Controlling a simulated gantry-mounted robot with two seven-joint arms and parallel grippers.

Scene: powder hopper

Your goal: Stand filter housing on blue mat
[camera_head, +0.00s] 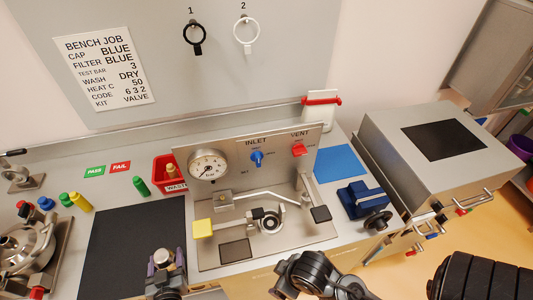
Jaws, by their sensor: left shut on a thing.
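The blue mat (338,164) is a flat, bare blue square on the bench, right of the metal gauge panel. My left gripper (166,268) is at the bottom, over the front of the black mat, its purple-grey fingers shut on a small pale, round-topped metal piece (165,257). This piece looks like the filter housing, but its lower part is hidden by the gripper. It is well left of the blue mat and apart from it. My right arm comes in at the lower right; its fingertips do not show.
The gauge panel (234,165) with its valve base stands between the black mat (124,235) and the blue mat. A blue vise-like device (362,198) sits just in front of the blue mat. A steel cabinet (385,145) stands to the right, a red bin (163,168) behind the black mat.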

